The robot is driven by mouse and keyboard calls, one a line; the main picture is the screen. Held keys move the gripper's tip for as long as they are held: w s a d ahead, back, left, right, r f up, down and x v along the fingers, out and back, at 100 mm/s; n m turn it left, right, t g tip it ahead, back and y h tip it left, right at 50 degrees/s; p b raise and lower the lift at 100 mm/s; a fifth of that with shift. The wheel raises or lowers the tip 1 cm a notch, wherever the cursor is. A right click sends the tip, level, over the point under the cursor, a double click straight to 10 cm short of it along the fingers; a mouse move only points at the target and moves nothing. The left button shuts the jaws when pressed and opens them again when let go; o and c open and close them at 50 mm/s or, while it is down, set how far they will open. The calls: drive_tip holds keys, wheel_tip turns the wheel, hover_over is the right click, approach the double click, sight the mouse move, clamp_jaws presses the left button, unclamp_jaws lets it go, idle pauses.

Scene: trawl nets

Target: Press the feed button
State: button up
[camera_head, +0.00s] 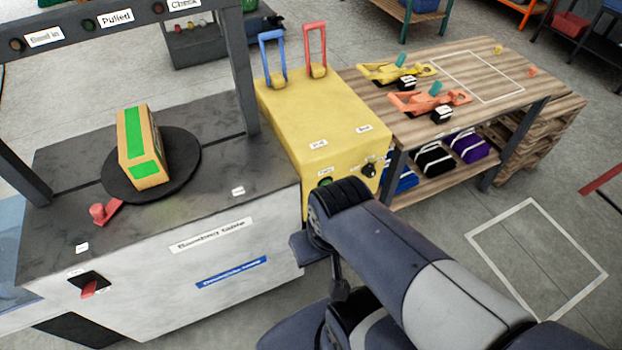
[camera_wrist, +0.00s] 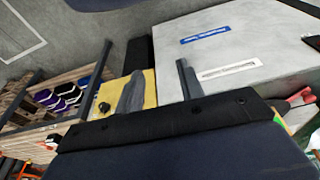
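The yellow cabinet (camera_head: 330,120) stands between the grey table and the wooden bench. On its front face is a round green button (camera_head: 325,183) under a small white label too small to read surely. A black knob (camera_head: 369,170) sits to its right. In the wrist view, part of the yellow cabinet (camera_wrist: 150,80) and the black knob (camera_wrist: 104,107) show; the green button does not. My gripper (camera_wrist: 160,75) has its two dark fingers apart with nothing between them, in front of the cabinet. In the head view my dark arm link hides most of the gripper.
The grey table (camera_head: 60,165) bears a yellow-and-green box (camera_head: 140,147) on a black disc (camera_head: 185,165). Blue (camera_head: 273,58) and red (camera_head: 315,50) levers rise from the cabinet top. The wooden bench (camera_head: 375,105) stands right; marked floor (camera_head: 535,260) is clear.

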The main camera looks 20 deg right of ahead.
drive_tip(key=shift+s, duration=0.1)
clamp_jaws()
drive_tip(key=shift+f, duration=0.1)
idle(1.5)
